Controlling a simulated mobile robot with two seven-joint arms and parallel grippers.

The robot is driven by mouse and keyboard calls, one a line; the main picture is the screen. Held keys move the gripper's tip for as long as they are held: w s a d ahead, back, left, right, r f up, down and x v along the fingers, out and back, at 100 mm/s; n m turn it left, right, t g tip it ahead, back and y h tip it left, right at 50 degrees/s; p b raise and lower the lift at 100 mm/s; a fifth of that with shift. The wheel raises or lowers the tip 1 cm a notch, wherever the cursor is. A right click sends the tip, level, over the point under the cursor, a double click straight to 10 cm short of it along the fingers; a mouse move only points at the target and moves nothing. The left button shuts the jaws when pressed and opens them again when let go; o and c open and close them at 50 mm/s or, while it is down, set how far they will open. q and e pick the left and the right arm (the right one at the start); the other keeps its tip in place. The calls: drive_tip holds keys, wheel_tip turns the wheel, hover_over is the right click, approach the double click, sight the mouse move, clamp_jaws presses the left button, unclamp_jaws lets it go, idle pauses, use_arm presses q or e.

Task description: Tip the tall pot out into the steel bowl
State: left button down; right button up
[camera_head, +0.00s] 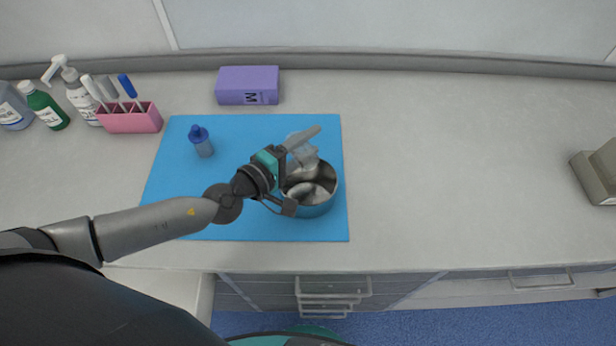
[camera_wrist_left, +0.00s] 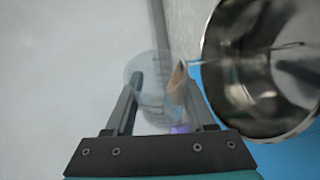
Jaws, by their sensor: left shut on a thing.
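The steel bowl (camera_head: 328,190) stands on the blue mat, towards its right side; its shiny inside shows at the right in the left wrist view (camera_wrist_left: 235,85). My left gripper (camera_head: 306,137) is shut on the clear, see-through tall pot (camera_head: 306,156), at the far side of the bowl. In the left wrist view the pot (camera_wrist_left: 152,100) is between the two fingers, beside the bowl's rim. A small tan patch shows at the pot's right edge. The pot's exact tilt and contents are hard to make out. My right gripper is not in view.
Behind are a purple box (camera_head: 247,86), a pink holder (camera_head: 132,121) with pens, and several bottles at the far left. A grey device (camera_head: 598,175) sits far right. The counter between is clear.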

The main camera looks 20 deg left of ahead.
use_arm(q)
drive_tip(key=shift+d+r+m+t, duration=0.1)
drive_tip(key=shift+r+m+t, duration=0.2)
drive_tip(key=shift+m+t, duration=0.15)
idle(1.4)
drive_tip(key=shift+f+m+b, duration=0.15)
drive_tip(key=shift+m+b, duration=0.1)
drive_tip(key=shift+b, duration=0.05)
idle(0.4)
